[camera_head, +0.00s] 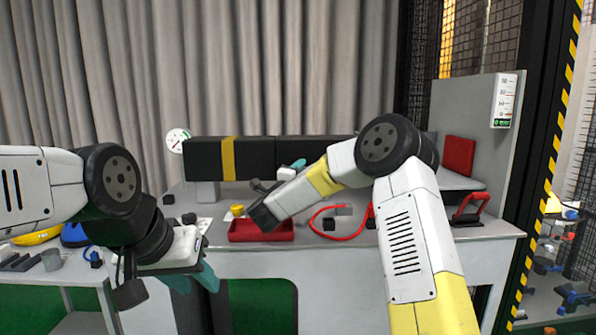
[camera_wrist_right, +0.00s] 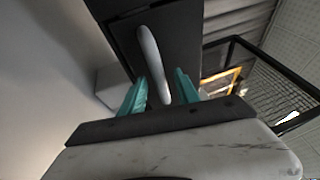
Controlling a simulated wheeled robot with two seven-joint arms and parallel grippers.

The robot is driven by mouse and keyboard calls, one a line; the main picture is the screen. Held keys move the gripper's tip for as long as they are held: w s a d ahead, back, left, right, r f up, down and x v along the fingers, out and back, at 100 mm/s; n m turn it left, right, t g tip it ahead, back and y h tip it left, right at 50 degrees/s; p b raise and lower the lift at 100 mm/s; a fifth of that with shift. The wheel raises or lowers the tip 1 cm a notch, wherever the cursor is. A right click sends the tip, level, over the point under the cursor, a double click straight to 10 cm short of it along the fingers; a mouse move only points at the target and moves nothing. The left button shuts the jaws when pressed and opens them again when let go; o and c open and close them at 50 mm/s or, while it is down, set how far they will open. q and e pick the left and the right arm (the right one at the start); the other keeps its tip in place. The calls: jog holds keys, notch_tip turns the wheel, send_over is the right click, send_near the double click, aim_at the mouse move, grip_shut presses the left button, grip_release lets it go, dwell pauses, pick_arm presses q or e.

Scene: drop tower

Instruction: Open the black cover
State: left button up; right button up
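The black cover (camera_head: 305,150) appears to be part of a long black box with a yellow band at the back of the grey table. My right gripper (camera_head: 293,165) is at the front of this box, partly hidden by my wrist. In the right wrist view a dark panel (camera_wrist_right: 185,40) carries a pale curved handle (camera_wrist_right: 150,62). The teal fingers of my right gripper (camera_wrist_right: 160,92) stand apart on either side of the handle, with gaps visible. My left gripper (camera_head: 195,279) hangs low before the table's front left, its teal fingers apart and empty.
A red tray (camera_head: 262,236) and a yellow knob (camera_head: 237,209) are on the table below the box. A red cable (camera_head: 318,218) and a red-handled part (camera_head: 470,207) lie to the right. A round gauge (camera_head: 177,141) stands at the box's left end.

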jog(key=shift+x, duration=0.95)
grip_shut()
dwell(0.7)
